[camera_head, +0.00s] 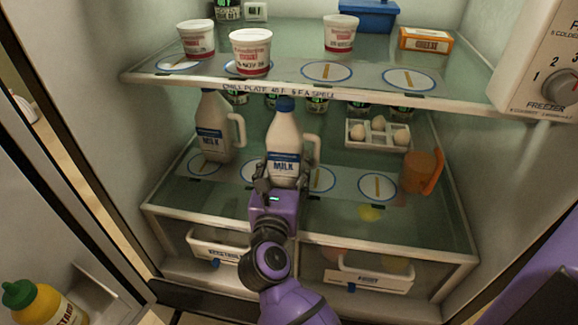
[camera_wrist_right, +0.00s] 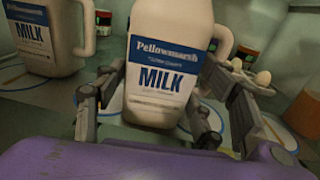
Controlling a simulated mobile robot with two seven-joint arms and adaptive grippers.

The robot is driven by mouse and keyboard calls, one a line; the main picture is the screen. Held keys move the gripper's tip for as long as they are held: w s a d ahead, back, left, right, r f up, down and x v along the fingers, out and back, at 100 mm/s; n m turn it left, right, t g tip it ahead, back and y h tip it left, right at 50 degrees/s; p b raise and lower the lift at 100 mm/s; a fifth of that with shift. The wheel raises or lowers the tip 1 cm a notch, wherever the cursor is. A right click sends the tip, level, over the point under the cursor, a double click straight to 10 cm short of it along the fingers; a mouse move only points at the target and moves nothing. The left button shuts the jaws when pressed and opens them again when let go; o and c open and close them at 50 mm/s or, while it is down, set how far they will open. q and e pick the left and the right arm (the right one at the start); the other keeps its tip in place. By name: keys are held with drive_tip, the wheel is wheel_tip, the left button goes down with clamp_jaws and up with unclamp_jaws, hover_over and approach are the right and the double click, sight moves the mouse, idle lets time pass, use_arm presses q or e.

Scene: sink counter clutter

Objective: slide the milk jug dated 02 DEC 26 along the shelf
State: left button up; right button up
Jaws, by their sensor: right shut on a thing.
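Two white milk jugs with blue labels stand on the fridge's middle shelf (camera_head: 420,222). One jug (camera_head: 285,137) is near the middle, with a blue cap and its handle on the right. My right gripper (camera_head: 277,182) is shut around its lower part. In the right wrist view this jug (camera_wrist_right: 165,80) sits between the fingers, slightly tilted in the picture. The other jug (camera_head: 213,128) stands to its left, apart from it; it also shows in the wrist view (camera_wrist_right: 60,35). The dates on both jugs are too small to read. My left gripper is not in view.
An orange mug (camera_head: 421,172) and an egg tray (camera_head: 375,134) stand right of the held jug. Round blue-ringed marks (camera_head: 377,187) line the shelf. The upper shelf (camera_head: 300,93) hangs close above, bearing tubs and a butter box (camera_head: 425,40).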

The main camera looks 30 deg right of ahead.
sight(283, 127)
drive_tip(key=o, duration=2.2)
drive_tip(key=shift+w+a, duration=0.1)
wheel_tip(283, 127, up, 10)
drive_tip(key=shift+f, duration=0.1)
